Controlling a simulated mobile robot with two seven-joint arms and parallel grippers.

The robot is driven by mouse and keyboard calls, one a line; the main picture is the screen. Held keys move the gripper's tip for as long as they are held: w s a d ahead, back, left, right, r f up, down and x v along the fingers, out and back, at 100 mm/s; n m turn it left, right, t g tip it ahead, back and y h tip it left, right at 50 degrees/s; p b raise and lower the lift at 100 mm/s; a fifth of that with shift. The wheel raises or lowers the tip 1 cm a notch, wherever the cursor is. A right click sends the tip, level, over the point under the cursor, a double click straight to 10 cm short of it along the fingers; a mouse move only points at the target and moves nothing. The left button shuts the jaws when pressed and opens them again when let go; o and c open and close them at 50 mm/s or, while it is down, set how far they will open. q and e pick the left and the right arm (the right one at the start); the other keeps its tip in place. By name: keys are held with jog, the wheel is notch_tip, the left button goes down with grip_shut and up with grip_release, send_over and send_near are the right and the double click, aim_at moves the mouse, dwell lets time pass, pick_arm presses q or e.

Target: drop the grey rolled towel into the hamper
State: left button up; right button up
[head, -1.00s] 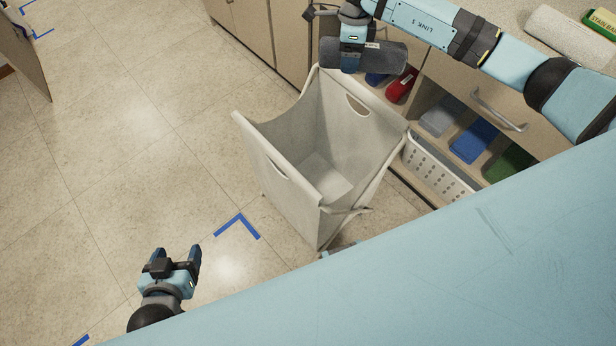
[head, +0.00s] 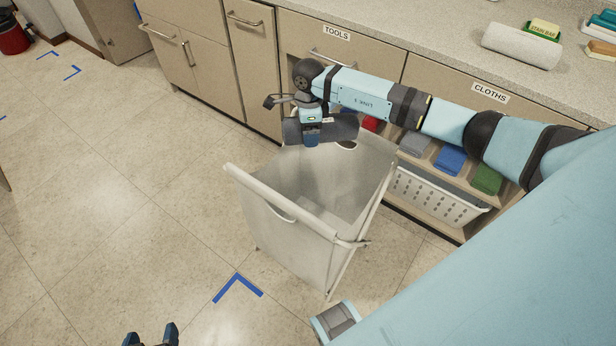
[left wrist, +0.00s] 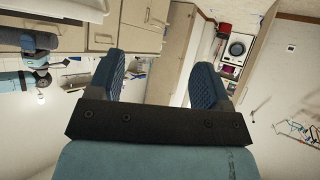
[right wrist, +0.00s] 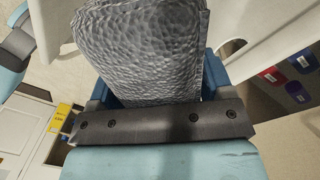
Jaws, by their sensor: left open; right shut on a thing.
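The grey rolled towel (head: 345,127) is held in my right gripper (head: 311,138), above the back rim of the hamper. In the right wrist view the towel (right wrist: 145,50) fills the space between the fingers. The hamper (head: 295,235) is a pale fabric bin on a frame, standing open on the floor in front of the cabinets. Its inside looks empty where I can see it. My left gripper (head: 150,335) is low at the bottom edge of the head view, well left of the hamper. In the left wrist view its fingers (left wrist: 158,80) are apart with nothing between them.
Behind the hamper are cabinets with a shelf of folded cloths (head: 451,160) and a white basket (head: 435,200). A white roll (head: 522,47) lies on the counter (head: 440,40). Blue tape (head: 238,287) marks the floor.

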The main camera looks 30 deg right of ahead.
jog(key=shift+f+b, duration=0.35)
jog(key=shift+f, duration=0.2)
pick_arm(q)
jog(key=b, duration=0.1)
jog(key=d+b, duration=0.1)
jog(key=b, duration=0.1)
jog(key=shift+w+t, duration=0.2)
jog(key=shift+t, duration=0.2)
pick_arm(e)
notch_tip(320, 180, down, 5)
jog(key=shift+r, duration=0.1)
jog(key=o, duration=0.9)
jog(key=shift+o, duration=0.8)
pick_arm(q)
jog(key=shift+a+f, duration=0.15)
